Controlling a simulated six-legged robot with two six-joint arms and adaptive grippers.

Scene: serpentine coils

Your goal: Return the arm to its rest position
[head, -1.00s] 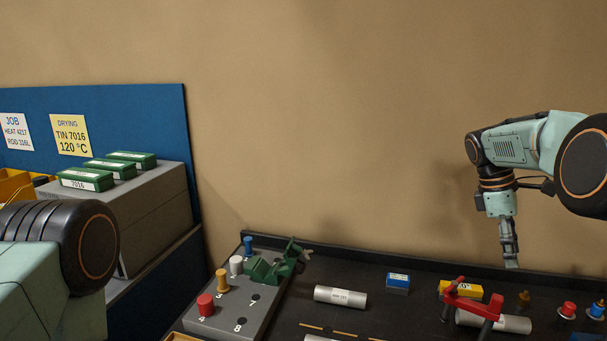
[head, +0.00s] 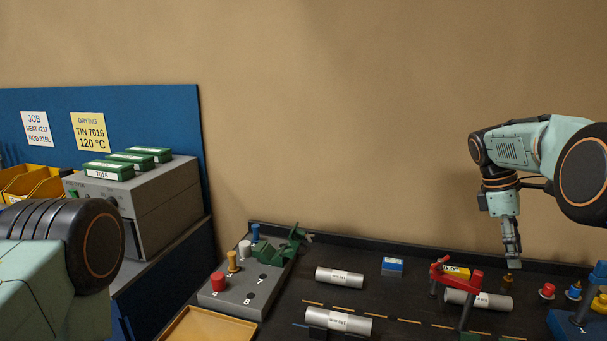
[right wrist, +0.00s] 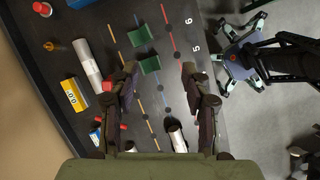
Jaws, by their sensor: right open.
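My right arm comes in from the right in the head view, pale green and black, bent at the elbow. Its right gripper (head: 514,264) points down, above the back right of the dark bench, and holds nothing. In the right wrist view the two dark fingers (right wrist: 162,78) are spread apart over the bench, with nothing between them. On the left of the head view, only a pale green link and a dark ribbed joint of my left arm show; the left gripper is out of view.
A silver cylinder (head: 339,278), blue box (head: 392,266) and red clamp (head: 440,272) over another cylinder (head: 479,300) occupy the dark bench. A grey peg block (head: 243,292) stands left. Green boxes (head: 108,171) top a grey cabinet (head: 165,205). Open air surrounds the right arm.

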